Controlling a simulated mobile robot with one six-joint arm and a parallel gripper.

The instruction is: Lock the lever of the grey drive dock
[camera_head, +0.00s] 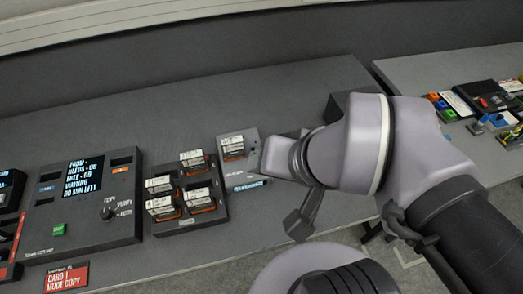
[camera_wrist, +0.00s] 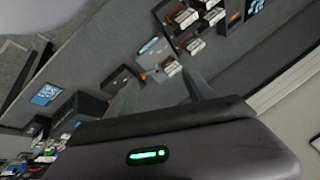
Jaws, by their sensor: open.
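The grey drive dock (camera_head: 254,165) stands on the table, just right of a black tray of drives. A white-labelled drive (camera_head: 232,145) sits in it. In the wrist view the dock (camera_wrist: 152,48) lies beyond my fingers, with the drive (camera_wrist: 172,68) at its near edge and a small orange spot beside it. My gripper (camera_wrist: 161,78) is open, with its two fingers apart and nothing seen between them. In the head view my wrist hides the dock's right side. I cannot make out the lever or its position.
A black tray (camera_head: 188,223) with several labelled drives and a dark console (camera_head: 85,210) with a lit screen stand to the left. A dark box (camera_head: 345,103) stands behind my arm. Another table (camera_head: 425,72) at the right holds colourful parts. The table behind the dock is clear.

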